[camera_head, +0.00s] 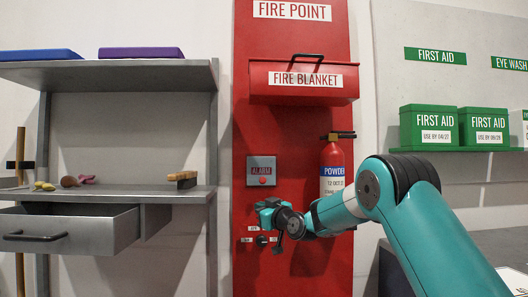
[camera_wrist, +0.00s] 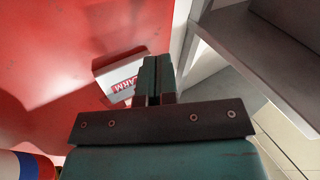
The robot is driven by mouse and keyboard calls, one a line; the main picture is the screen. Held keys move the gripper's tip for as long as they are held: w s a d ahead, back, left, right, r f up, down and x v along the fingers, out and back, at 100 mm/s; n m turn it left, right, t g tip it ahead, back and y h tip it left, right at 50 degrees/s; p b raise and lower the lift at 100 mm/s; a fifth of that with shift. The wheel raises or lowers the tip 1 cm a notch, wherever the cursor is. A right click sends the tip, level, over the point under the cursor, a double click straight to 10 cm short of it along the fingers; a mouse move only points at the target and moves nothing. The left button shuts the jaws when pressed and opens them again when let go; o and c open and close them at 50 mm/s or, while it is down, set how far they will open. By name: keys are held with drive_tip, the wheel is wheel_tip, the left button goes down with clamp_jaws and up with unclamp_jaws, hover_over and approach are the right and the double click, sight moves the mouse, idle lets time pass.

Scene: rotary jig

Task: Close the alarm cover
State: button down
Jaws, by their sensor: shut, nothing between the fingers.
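The alarm (camera_head: 261,171) is a square grey plate on the red fire point board, with a red ALARM label and a round red button below it. I cannot make out a separate cover or its angle. My gripper (camera_head: 264,207) is in front of the board just below the alarm. In the wrist view my gripper (camera_wrist: 156,62) is shut and empty, its fingers pointing towards the alarm (camera_wrist: 110,66). The fingers hide part of the alarm there; I cannot tell whether they touch it.
A rotary knob (camera_head: 262,240) with small labels is below my gripper. A fire extinguisher (camera_head: 332,165) hangs to the right, and a red fire blanket box (camera_head: 303,97) is above. A grey shelf (camera_head: 110,196) with an open drawer (camera_head: 72,228) stands left.

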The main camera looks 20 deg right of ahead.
drive_tip(key=s+a+r+m+g+h+p, duration=0.2)
drive_tip(key=a+r+m+h+p, duration=0.15)
drive_tip(key=p, duration=0.45)
drive_tip(key=m+g+h+p, duration=0.3)
drive_tip(key=m+h+p, duration=0.3)
drive_tip(key=p, duration=0.9)
approach(263, 180)
drive_tip(key=shift+n, duration=0.25)
drive_tip(key=p+x, duration=0.5)
drive_tip(key=x, duration=0.2)
drive_tip(key=shift+r, duration=0.15)
drive_tip(key=shift+w+d, duration=0.1)
drive_tip(key=shift+w, duration=0.15)
drive_tip(key=shift+f, duration=0.25)
